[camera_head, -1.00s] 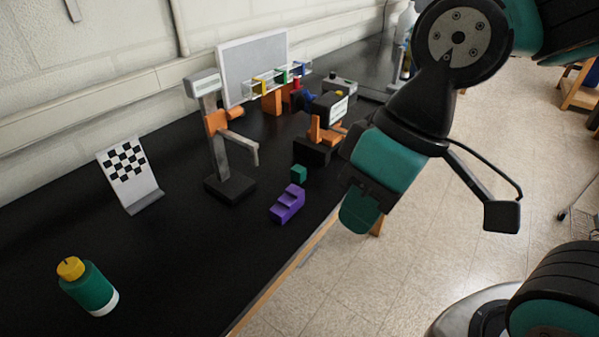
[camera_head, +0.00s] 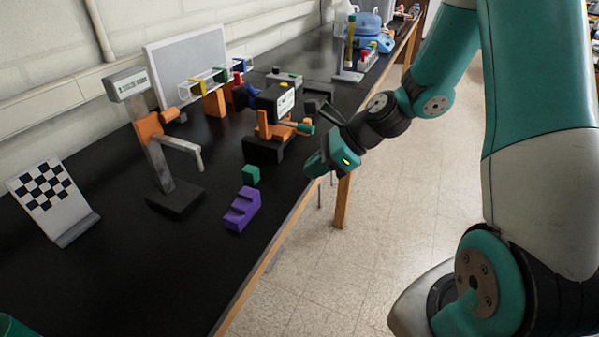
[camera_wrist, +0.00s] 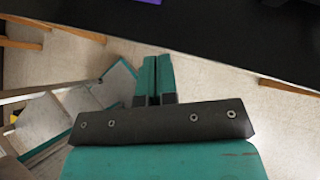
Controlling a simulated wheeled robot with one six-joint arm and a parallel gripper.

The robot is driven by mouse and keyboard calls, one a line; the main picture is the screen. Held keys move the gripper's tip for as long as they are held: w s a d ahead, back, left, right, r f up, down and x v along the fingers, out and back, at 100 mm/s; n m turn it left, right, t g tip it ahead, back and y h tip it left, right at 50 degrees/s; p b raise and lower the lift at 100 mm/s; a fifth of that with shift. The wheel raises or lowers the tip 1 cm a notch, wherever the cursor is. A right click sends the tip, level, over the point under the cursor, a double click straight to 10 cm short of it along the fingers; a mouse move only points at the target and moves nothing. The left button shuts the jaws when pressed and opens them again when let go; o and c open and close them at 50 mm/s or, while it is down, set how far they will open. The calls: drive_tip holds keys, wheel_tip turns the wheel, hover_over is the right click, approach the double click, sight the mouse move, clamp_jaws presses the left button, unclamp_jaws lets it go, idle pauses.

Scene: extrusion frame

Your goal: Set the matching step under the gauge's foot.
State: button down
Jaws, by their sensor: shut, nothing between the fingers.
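The height gauge (camera_head: 155,160) stands upright on its black base at the left of the bench in the head view. An orange slider on its post carries a grey arm with a foot (camera_head: 198,158) hanging over the bench. A purple stepped block (camera_head: 242,209) lies to the right of the gauge, apart from it. A small green cube (camera_head: 251,174) sits just behind the purple block. My gripper (camera_wrist: 155,58) is shut and empty, with its teal fingers together, over the bench's front edge. A purple edge shows at the top of the wrist view.
A black and orange device (camera_head: 268,125) stands behind the green cube. A checkered board (camera_head: 48,195) is at the left. A clear rack with coloured pieces (camera_head: 215,78) is at the back. The black bench (camera_head: 130,270) is clear in front of the gauge.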

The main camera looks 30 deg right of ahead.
sight(259, 195)
drive_tip(key=x, duration=0.7)
drive_tip(key=shift+a+p, duration=0.15)
drive_tip(key=shift+p, duration=0.25)
drive_tip(key=shift+w+a+f+p, duration=0.15)
drive_tip(key=shift+w+a+p, duration=0.2)
drive_tip(key=shift+a, duration=0.3)
drive_tip(key=shift+w+a+f+p, duration=0.1)
drive_tip(key=shift+w+a+f, duration=0.05)
drive_tip(key=shift+w+a, duration=0.4)
drive_tip(key=shift+w+a+f+p, duration=0.1)
drive_tip(key=shift+w+a+p, duration=0.2)
drive_tip(key=shift+a, duration=0.45)
